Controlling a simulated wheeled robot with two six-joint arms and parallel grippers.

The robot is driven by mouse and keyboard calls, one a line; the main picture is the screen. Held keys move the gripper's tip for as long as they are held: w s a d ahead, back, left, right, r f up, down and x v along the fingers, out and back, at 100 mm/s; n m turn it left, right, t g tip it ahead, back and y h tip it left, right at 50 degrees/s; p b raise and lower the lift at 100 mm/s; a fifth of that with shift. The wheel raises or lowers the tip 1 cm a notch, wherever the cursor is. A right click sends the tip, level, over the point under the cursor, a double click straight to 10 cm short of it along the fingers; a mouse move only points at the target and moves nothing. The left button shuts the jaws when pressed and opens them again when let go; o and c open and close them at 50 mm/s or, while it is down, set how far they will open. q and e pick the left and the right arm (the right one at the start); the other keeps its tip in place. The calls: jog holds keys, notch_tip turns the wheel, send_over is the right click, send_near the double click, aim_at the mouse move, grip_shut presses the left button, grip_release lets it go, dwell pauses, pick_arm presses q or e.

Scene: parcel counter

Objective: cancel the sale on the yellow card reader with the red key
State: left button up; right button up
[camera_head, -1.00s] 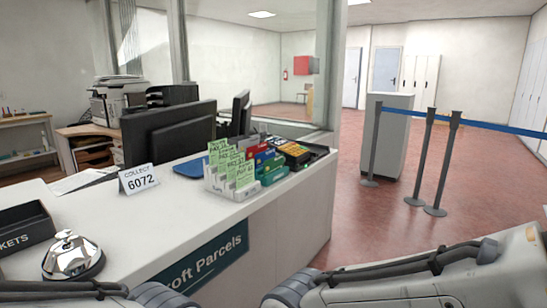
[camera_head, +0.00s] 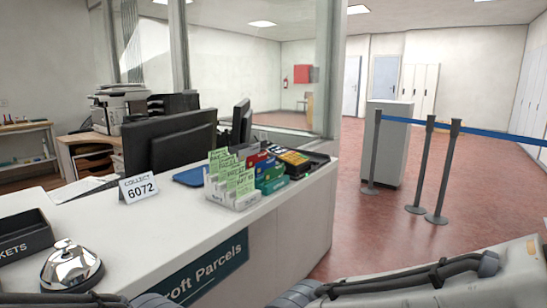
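A small device with yellow and orange on its top (camera_head: 292,157), which looks like the yellow card reader, lies at the far right end of the counter (camera_head: 290,225). It sits behind a row of coloured cards or boxes, which partly hides it. Its separate keys, including a red one, are too small to make out. My two arms show only as links along the bottom edge, and neither gripper is in view.
Green-labelled holders (camera_head: 232,182), red and teal items (camera_head: 271,180) and a dark tray (camera_head: 316,160) crowd that counter end. A "6072" sign (camera_head: 139,188), bell (camera_head: 71,267) and monitor (camera_head: 180,145) stand further left. Barrier posts (camera_head: 425,165) stand on the open floor to the right.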

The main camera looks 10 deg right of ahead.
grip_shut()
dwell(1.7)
